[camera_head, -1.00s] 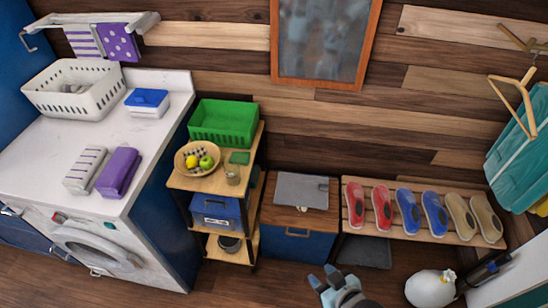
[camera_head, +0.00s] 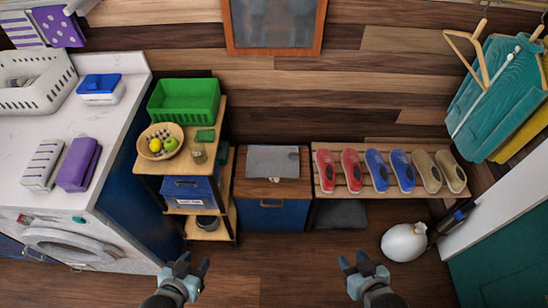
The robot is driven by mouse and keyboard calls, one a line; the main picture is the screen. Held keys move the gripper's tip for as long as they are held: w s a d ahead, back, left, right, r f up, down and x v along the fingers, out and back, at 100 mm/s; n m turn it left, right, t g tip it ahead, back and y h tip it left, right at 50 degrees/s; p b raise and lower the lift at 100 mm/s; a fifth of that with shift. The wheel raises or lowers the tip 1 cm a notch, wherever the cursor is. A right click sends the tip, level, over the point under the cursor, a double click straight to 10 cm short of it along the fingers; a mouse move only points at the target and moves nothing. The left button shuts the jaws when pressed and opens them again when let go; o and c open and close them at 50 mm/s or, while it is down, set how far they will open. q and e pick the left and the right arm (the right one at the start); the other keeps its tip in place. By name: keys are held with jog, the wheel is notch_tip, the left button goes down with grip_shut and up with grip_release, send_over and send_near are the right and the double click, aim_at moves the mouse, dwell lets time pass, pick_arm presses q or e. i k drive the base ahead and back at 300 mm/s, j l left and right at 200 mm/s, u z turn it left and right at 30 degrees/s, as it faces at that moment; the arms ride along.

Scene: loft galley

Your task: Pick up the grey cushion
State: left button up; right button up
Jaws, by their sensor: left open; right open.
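The grey cushion (camera_head: 272,161) lies flat on top of a small wooden cabinet with a blue front (camera_head: 271,215), against the plank wall. A small pale tag shows at its front edge. My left gripper (camera_head: 187,266) is open and empty at the bottom of the view, in front of the shelf and well short of the cushion. My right gripper (camera_head: 356,262) is open and empty over the floor, in front of the shoe bench and to the right of the cabinet. Neither gripper touches the cushion.
A wooden shelf (camera_head: 149,168) with a green crate (camera_head: 184,100) and fruit bowl (camera_head: 160,141) stands left of the cabinet. A shoe bench (camera_head: 392,199) stands right. A white round object (camera_head: 404,242) is on the floor. The floor before the cabinet is clear.

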aim_at(261, 161)
jog(key=i+l, duration=1.2)
jog(key=l, duration=0.15)
